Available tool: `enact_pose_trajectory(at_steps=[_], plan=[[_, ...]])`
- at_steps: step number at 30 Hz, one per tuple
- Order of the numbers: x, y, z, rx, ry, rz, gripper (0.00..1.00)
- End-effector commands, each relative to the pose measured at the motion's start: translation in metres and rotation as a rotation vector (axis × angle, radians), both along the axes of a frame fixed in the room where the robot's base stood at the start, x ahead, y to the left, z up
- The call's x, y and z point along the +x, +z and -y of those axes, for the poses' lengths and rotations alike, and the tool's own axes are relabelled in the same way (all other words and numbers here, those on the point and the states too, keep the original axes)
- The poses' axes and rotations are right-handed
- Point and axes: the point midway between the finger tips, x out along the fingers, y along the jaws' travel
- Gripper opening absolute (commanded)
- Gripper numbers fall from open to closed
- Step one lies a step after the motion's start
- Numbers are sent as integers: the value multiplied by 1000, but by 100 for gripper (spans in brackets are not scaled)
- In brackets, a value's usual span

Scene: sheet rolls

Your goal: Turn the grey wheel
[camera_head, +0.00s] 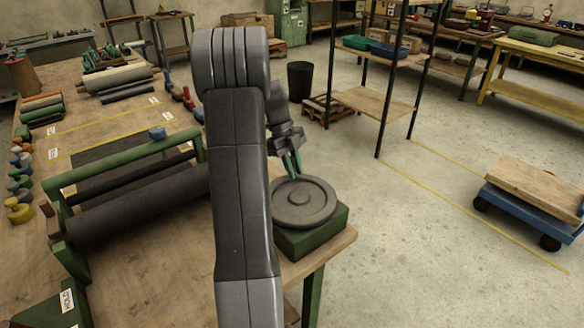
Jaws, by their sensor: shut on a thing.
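The grey wheel (318,213) lies flat on a green block at the right edge of the workbench. It is a round disc with a raised rim and a small hub in its middle. My gripper (294,174) reaches down to the wheel's far left rim, with its green fingers at the rim. The fingers look close together and shut on the wheel's edge.
A green-framed roller machine (130,152) stands left of my arm on the workbench (130,268). Several rolls and small coloured pieces lie farther left. A black bin (300,80), a shelf rack (376,104) and a blue cart (520,208) stand on the floor. Clear floor lies right of the bench.

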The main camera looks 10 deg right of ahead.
Motion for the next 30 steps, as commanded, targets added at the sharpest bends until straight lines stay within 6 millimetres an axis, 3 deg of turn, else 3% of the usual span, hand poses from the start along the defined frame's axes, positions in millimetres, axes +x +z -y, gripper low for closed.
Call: enact_pose_trajectory(at_steps=[10,11,13,14,23,30], plan=[[-1,-1,0,0,-2,-2,0],[-1,-1,0,0,-2,-2,24],[-1,-1,0,0,-2,-2,38],[-1,-1,0,1,-2,-2,40],[0,1,0,0,-1,0,40],[12,32,-7,1,-1,4,40]])
